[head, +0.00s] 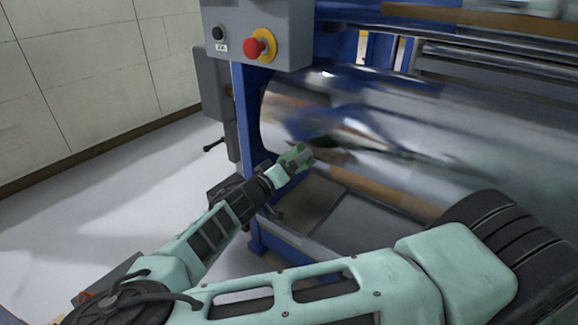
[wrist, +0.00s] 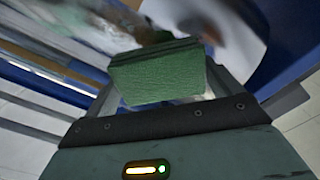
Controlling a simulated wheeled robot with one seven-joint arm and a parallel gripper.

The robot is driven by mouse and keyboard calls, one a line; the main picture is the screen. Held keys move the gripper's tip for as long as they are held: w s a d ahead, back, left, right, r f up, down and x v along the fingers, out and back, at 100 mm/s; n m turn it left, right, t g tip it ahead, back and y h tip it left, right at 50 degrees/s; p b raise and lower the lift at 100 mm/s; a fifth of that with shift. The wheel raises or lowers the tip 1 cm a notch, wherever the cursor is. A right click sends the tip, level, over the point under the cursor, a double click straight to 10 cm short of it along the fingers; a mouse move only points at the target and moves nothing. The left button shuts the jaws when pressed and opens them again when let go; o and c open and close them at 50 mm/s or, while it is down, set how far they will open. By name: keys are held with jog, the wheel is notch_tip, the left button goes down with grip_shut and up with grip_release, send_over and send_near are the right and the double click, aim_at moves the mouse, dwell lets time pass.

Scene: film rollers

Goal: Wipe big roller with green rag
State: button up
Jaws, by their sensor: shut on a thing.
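The big roller (head: 400,130) is a large shiny metal cylinder lying across the right half of the head view. Its surface shows blurred reflections. My gripper (head: 297,160) is shut on the green rag (head: 294,154), near the lower left part of the roller. In the wrist view the green rag (wrist: 158,75) is a folded block between the fingers, with the blurred roller surface beyond it. I cannot tell whether the rag touches the roller.
A grey control box (head: 258,35) with a red button (head: 259,46) hangs above the roller's left end. The blue machine frame (head: 247,115) stands left of the roller. A pale wall (head: 90,70) and open floor (head: 110,170) lie to the left.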

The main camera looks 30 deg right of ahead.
aim_at(357, 164)
jog(key=shift+x, duration=2.4)
jog(key=shift+x, duration=1.1)
jog(key=shift+s, duration=0.2)
jog(key=shift+s+d+p, duration=0.2)
jog(key=shift+s, duration=0.4)
jog(key=shift+s+d+p, duration=0.15)
jog(key=shift+s+d, duration=0.05)
jog(key=shift+s, duration=0.4)
jog(key=shift+s+d+p, duration=0.2)
jog(key=shift+s+d, duration=0.15)
jog(key=shift+s, duration=0.5)
jog(key=shift+s+d+p, duration=0.2)
jog(key=shift+s+d, duration=0.2)
jog(key=shift+s, duration=0.5)
jog(key=shift+s+d+p, duration=0.2)
jog(key=shift+s+d, duration=0.15)
jog(key=shift+s, duration=0.5)
jog(key=shift+s+d, duration=0.25)
jog(key=shift+s, duration=0.6)
jog(key=shift+s+d, duration=0.25)
jog(key=shift+s, duration=0.55)
jog(key=shift+s+d, duration=0.25)
jog(key=shift+s, duration=0.6)
jog(key=shift+d+p, duration=0.15)
jog(key=shift+p, duration=0.2)
